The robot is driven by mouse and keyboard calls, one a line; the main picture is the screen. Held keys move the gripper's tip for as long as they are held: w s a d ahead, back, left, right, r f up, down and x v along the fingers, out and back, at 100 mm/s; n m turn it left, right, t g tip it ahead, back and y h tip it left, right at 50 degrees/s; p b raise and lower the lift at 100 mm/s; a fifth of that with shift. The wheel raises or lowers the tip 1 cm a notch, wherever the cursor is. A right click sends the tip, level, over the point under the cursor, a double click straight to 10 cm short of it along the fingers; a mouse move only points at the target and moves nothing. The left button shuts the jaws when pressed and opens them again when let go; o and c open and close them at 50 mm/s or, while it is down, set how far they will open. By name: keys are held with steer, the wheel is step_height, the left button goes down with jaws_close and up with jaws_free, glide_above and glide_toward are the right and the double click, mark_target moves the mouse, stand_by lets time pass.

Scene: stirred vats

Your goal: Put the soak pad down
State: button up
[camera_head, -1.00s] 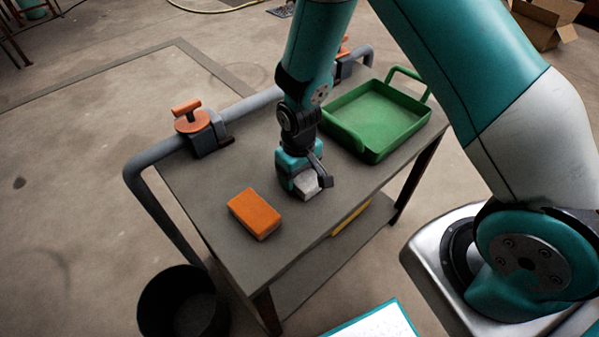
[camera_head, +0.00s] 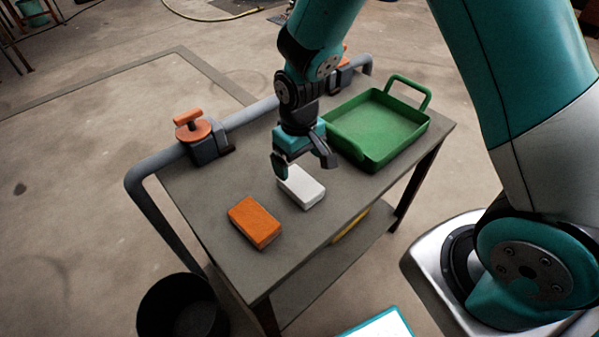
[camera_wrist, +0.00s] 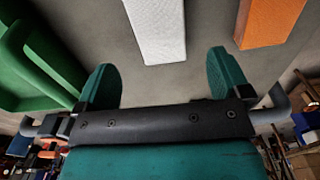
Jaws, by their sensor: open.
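A white block (camera_head: 302,187), which I take to be the soak pad, lies flat on the grey table top (camera_head: 330,222). An orange block (camera_head: 254,221) lies to its left, apart from it. My gripper (camera_head: 305,165) is open and empty, just above and behind the white block. In the wrist view the white block (camera_wrist: 157,28) is beyond and between the two fingertips of my gripper (camera_wrist: 164,80), clear of both. The orange block (camera_wrist: 270,20) also shows there at upper right.
A green tray (camera_head: 350,150) with handles stands on the table to the right of my gripper. A grey pipe (camera_head: 160,152) with an orange-handled valve (camera_head: 193,124) runs along the far edge. A black bin (camera_head: 183,308) stands on the floor at lower left.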

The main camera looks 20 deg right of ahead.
mark_target(299, 181)
steer(key=s+a+r+n+y, duration=0.1)
steer(key=s+r, duration=0.2)
steer(key=r, duration=0.4)
steer(key=s+a+r+y, duration=0.15)
steer(key=s+r, duration=0.25)
steer(key=r, duration=0.4)
steer(key=s+a+r+n+y, duration=0.1)
steer(key=s+r+n, duration=0.1)
steer(key=s+r, duration=0.5)
steer(key=s, duration=0.5)
steer(key=shift+s+a+r+y, duration=0.15)
steer(key=shift+a+r+y, duration=0.1)
steer(key=shift+a+y, duration=0.1)
steer(key=shift+r, duration=0.1)
step_height(299, 181, up, 8)
steer(key=p, duration=0.8)
steer(key=shift+r, duration=0.1)
